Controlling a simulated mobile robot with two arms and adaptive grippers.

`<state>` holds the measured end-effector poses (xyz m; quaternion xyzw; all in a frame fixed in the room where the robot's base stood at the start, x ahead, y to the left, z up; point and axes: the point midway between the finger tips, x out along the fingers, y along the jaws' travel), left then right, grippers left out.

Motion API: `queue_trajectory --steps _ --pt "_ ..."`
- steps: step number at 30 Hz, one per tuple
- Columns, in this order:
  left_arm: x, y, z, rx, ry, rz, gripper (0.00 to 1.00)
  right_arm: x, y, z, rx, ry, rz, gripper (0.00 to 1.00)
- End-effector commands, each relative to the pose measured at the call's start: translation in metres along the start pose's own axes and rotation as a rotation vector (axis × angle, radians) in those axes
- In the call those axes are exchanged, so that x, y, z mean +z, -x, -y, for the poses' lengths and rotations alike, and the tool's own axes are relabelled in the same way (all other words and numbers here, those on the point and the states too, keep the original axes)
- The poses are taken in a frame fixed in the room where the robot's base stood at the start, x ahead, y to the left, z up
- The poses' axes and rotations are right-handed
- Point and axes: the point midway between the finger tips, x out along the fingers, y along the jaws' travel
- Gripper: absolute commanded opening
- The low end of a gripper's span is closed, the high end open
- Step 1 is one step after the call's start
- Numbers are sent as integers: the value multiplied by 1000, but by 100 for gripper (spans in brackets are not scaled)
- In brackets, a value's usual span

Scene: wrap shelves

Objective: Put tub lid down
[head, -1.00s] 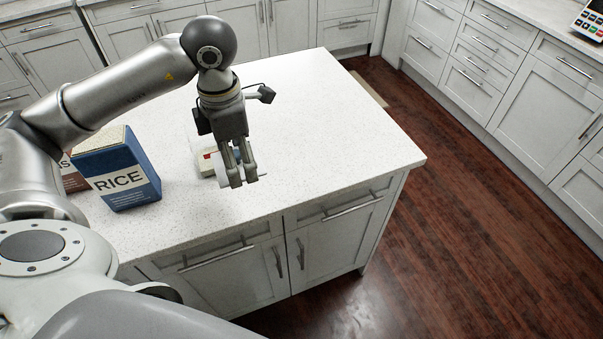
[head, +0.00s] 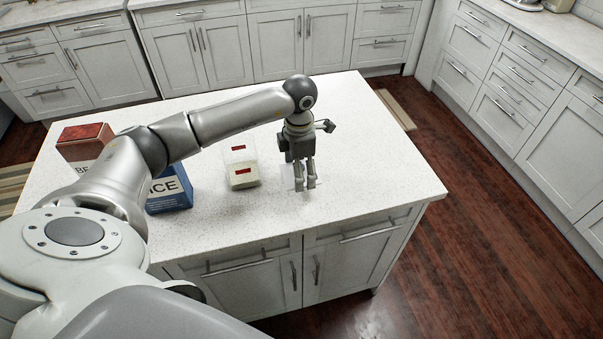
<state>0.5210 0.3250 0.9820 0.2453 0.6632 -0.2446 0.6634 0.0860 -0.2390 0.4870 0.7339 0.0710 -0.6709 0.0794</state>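My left gripper (head: 306,187) points down above the island counter, to the right of the tub. Its two fingers are close together. A pale, nearly see-through tub lid (head: 296,181) shows at the fingers and seems to be held there; its outline is hard to make out against the white counter. A pale tub (head: 243,181) with a red label sits on the counter to the left of the gripper. A clear-looking piece with another red mark (head: 239,154) shows just behind it. My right gripper is not in view.
A blue rice box (head: 169,194) and a reddish-brown box (head: 84,140) stand on the left of the white counter (head: 375,170), partly hidden by my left arm. The counter right of the gripper is clear, up to its right edge.

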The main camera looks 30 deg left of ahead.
Motion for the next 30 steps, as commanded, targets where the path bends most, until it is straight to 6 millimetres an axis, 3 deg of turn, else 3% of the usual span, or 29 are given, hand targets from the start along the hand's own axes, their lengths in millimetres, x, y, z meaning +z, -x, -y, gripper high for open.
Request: queue_trajectory --steps 7,13,24,25,30 --pt "6 -10 -5 0 0 -1 62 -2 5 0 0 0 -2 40" --pt "6 -38 -4 -1 1 -1 62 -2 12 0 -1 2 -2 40" --pt "6 -45 -5 0 0 1 62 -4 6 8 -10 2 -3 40" --pt "6 -44 -5 1 0 1 82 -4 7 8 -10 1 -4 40" --pt "6 -43 -5 0 0 1 100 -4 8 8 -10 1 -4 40"
